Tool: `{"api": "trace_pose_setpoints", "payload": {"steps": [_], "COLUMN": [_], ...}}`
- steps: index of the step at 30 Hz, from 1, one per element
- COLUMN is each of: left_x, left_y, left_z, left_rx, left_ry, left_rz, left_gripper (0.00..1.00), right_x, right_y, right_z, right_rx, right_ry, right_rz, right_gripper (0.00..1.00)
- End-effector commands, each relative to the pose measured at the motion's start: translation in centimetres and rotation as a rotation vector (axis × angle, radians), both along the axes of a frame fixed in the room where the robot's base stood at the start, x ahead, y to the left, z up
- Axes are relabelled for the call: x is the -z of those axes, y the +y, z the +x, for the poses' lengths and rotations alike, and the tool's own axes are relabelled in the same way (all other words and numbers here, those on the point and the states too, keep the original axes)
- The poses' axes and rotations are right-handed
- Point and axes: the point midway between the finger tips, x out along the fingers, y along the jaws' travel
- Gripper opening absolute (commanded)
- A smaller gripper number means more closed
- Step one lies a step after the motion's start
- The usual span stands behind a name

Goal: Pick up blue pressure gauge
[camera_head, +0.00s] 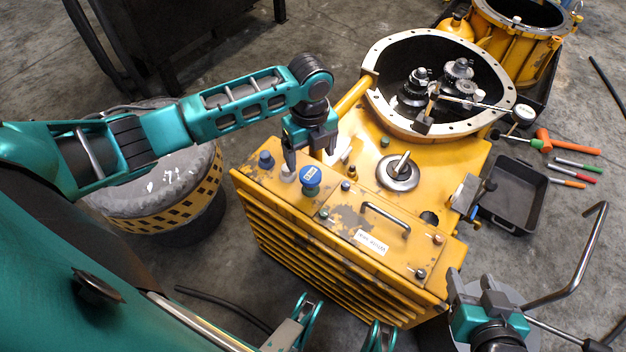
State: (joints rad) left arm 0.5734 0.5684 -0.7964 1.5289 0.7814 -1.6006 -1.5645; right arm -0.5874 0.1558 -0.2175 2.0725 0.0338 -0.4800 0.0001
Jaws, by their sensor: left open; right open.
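The blue pressure gauge (310,176) stands on the left part of the yellow transmission housing's top, its round blue face turned upward with a small label. My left gripper (309,160) is open and points down just above and behind the gauge. Its fingers are spread and look empty; I cannot tell whether they touch the gauge. My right gripper (472,284) is at the lower right, open, beside the housing's right corner and far from the gauge.
A flanged opening (500,120) holds gears. A black tray (513,205), bent bar (580,268) and several tools lie right. A drum (160,200) stands left.

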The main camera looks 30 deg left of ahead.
Motion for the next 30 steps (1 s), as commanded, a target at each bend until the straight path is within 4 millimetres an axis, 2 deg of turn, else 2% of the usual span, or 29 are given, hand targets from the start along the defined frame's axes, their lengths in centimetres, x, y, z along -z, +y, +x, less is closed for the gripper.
{"api": "trace_pose_setpoints", "payload": {"steps": [1, 3, 11, 20, 27, 30], "left_x": [1.3, 2.2, 3.8, 8.0, 8.2, 8.2], "left_y": [-0.1, -0.1, -0.1, -0.1, -0.1, 0.0], "left_z": [-0.1, -0.1, -0.1, -0.3, -0.3, -0.3], "left_rx": [0.000, 0.001, 0.000, -0.001, 0.000, 0.000], "left_ry": [0.002, 0.001, -0.001, -0.001, -0.003, -0.003], "left_rz": [-0.001, -0.002, -0.002, -0.002, -0.001, -0.001], "left_gripper": [0.84, 0.84, 0.84, 0.84, 0.84, 0.77], "right_x": [0.7, 1.0, 1.6, 3.7, 3.6, 3.6], "right_y": [0.0, 0.1, 0.1, 0.0, 0.0, 0.0], "right_z": [0.0, 0.0, -0.1, -0.2, -0.2, -0.2], "right_rx": [0.001, 0.004, 0.006, 0.006, 0.007, 0.007], "right_ry": [0.000, 0.002, 0.004, 0.007, 0.008, 0.007], "right_rz": [0.002, 0.003, 0.006, 0.005, 0.004, 0.004], "right_gripper": [0.55, 0.55, 0.55, 0.55, 0.55, 0.55]}}
